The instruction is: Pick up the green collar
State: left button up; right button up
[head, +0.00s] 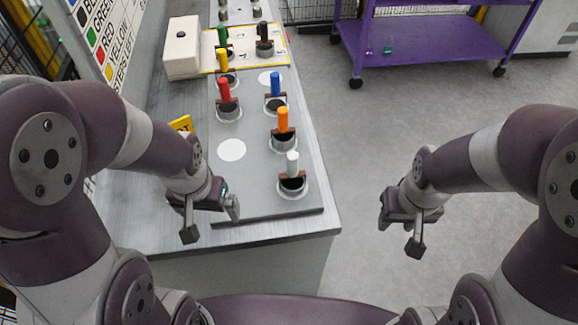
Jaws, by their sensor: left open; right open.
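My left gripper (211,220) is open and empty over the near left corner of the bench, well nearer than the green collar. My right gripper (401,230) is open and empty over the floor, to the right of the bench.
A white box (183,50) is left of the green one. A purple cart (430,42) stands far right. The floor between is clear.

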aim_at(222, 30)
jog(key=l+z, duration=0.1)
jog(key=z, duration=0.35)
jog(key=l+z, duration=0.15)
jog(key=z, duration=0.3)
jog(key=l+z, duration=0.15)
jog(key=z, duration=0.3)
jog(key=i+l+u, duration=0.1)
jog(key=i+l, duration=0.15)
jog(key=i+l+u, duration=0.15)
jog(key=i+l, duration=0.15)
jog(key=l, duration=0.15)
jog(key=i+l+u, duration=0.1)
jog(key=l, duration=0.3)
jog(key=i+l+u, duration=0.1)
jog(key=i+l, duration=0.25)
jog(key=i+j+u, duration=0.15)
jog(key=i+u, duration=0.25)
jog(key=i, duration=0.15)
jog(key=i+u, duration=0.4)
jog(key=i, duration=0.15)
jog(key=i+l+u, duration=0.4)
jog(key=i+u, duration=0.2)
jog(key=i, duration=0.35)
jog(key=i+u, duration=0.25)
jog(key=i, duration=0.35)
jog(key=i+l+u, duration=0.2)
jog(key=i, duration=0.35)
